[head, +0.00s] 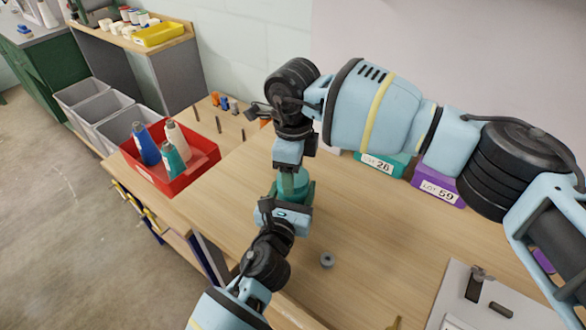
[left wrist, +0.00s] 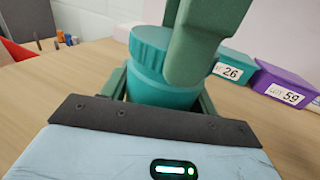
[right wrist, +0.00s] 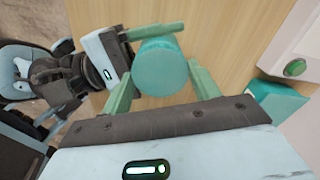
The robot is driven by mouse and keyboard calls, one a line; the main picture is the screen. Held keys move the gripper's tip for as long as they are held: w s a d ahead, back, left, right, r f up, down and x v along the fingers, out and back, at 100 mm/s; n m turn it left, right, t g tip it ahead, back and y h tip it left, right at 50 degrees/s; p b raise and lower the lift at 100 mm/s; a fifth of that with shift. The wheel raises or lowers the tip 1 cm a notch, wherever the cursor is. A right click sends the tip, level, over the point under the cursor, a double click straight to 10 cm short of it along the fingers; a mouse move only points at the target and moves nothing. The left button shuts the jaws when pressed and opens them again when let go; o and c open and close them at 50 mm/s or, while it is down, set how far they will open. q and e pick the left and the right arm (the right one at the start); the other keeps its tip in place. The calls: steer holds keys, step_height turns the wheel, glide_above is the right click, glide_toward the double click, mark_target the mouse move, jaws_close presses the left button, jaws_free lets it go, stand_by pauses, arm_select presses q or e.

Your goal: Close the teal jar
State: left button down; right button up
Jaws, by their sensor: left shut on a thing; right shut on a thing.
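The teal jar (head: 307,192) stands upright on the wooden table, partly hidden by my grippers. In the left wrist view its ribbed teal lid (left wrist: 150,50) sits on top of the jar body (left wrist: 160,90). I cannot tell how tightly it is seated. My left gripper (head: 290,203) is shut around the jar body from the near side. My right gripper (head: 292,180) points down from above and is shut on the lid. In the right wrist view the round lid top (right wrist: 160,67) lies between its green fingers.
A small grey round part (head: 327,260) lies on the table nearby. A red bin (head: 205,166) with bottles stands at the left. A teal box (head: 383,163) and a purple box (head: 437,190) stand behind my right arm. A pale board (head: 450,300) lies front right.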

steer(key=m, duration=1.8)
steer(key=shift+m, duration=0.4)
steer(key=m, duration=0.5)
steer(key=shift+f+m, duration=0.1)
steer(key=shift+m, duration=0.3)
steer(key=o, duration=1.2)
step_height(320, 180, up, 12)
steer(key=shift+r, duration=0.1)
